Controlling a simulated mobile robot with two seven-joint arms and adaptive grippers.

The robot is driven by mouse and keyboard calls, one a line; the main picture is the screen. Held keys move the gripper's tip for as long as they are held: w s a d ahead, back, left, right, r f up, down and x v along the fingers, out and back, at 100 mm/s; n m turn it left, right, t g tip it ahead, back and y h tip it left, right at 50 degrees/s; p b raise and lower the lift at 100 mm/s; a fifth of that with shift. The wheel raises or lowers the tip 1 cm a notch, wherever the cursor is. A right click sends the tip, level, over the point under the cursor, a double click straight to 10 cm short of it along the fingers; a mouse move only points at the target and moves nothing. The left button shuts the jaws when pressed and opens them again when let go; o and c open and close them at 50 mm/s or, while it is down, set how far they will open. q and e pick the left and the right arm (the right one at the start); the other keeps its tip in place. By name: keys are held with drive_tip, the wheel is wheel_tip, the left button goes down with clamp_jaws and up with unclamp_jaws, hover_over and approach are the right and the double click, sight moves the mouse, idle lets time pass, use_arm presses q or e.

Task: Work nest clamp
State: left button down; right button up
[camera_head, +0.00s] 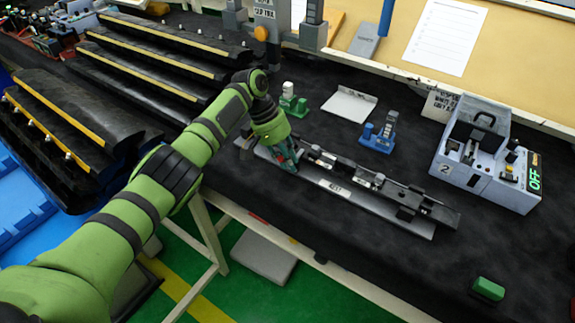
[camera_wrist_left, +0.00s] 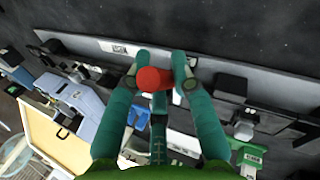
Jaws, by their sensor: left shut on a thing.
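The nest (camera_head: 335,187) is a long grey plate with a white label and a row of dark and grey fixtures, lying on the black table in the head view. It runs across the wrist view, where its bare plate (camera_wrist_left: 240,65) shows. My left gripper (camera_head: 289,160) is low over the nest's left part. In the left wrist view its teal fingers (camera_wrist_left: 161,68) are on both sides of the red clamp knob (camera_wrist_left: 153,79) and shut on it. The clamp's lower parts are largely hidden by the fingers. My right gripper is not in view.
A grey box (camera_head: 480,160) marked 2, with a green OFF display, stands at the right. A blue fixture (camera_head: 378,137), a green fixture (camera_head: 290,101) and a white plate (camera_head: 349,104) stand behind the nest. A green block (camera_head: 488,289) lies front right. Black racks (camera_head: 150,60) fill the left.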

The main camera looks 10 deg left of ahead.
use_arm(q)
drive_tip(key=shift+w+d+r+g+b, duration=0.1)
drive_tip(key=shift+w+d+g+b, duration=0.1)
drive_tip(key=shift+g+b, duration=0.5)
drive_tip(key=shift+a, duration=0.1)
drive_tip(key=c, duration=1)
unclamp_jaws()
drive_tip(key=shift+v, duration=3.75)
drive_tip(key=shift+s+r, duration=0.1)
